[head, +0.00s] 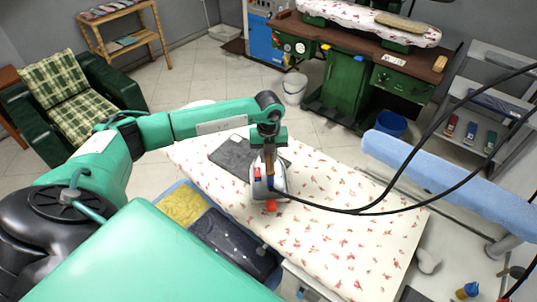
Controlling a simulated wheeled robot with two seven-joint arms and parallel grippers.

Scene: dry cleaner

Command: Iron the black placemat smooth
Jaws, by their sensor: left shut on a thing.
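The black placemat (232,157) looks dark grey and lies flat on the floral padded table. My left gripper (270,160) is shut on the handle of an iron (279,187). The iron stands at the right part of the placemat and hides some of it. Its near end reaches over the floral cover (330,205). I cannot tell whether the iron's sole presses on the cloth. Creases in the placemat are too small to make out. My right gripper is not in view.
A blue bin with yellow cloth (183,207) and dark cloth (230,240) stands at the table's near left. Black cables (345,211) run from the iron to the upper right. A blue padded board (450,170) lies along the right.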

